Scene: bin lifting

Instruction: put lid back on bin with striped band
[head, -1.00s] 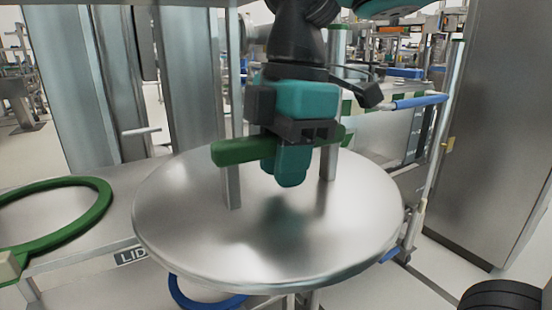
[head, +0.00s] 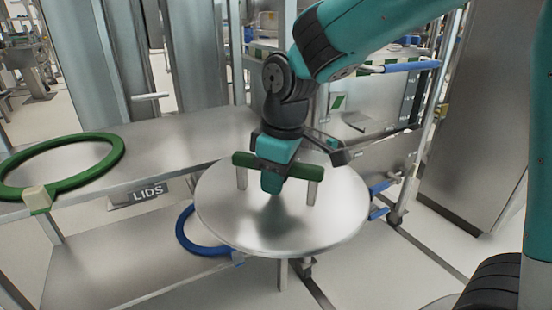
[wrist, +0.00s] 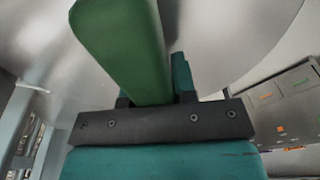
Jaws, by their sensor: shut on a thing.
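A large round steel lid (head: 225,215) hangs roughly level in the middle of the head view. Its green bar handle (head: 243,159) stands on two metal posts. My gripper (head: 273,172) comes down from above and is shut on the middle of this handle. In the wrist view the green handle (wrist: 122,45) runs between the fingers, with the grey lid (wrist: 225,45) beneath it. I cannot pick out a bin with a striped band for certain; the lid and arm hide part of the scene behind.
A steel shelf marked LIDS (head: 140,195) is at the left, with a green ring (head: 65,140) on it. A blue ring (head: 190,243) shows lower down, partly behind the lid. A rack with blue-sleeved bars (head: 410,65) and a tall steel cabinet (head: 480,130) stand right.

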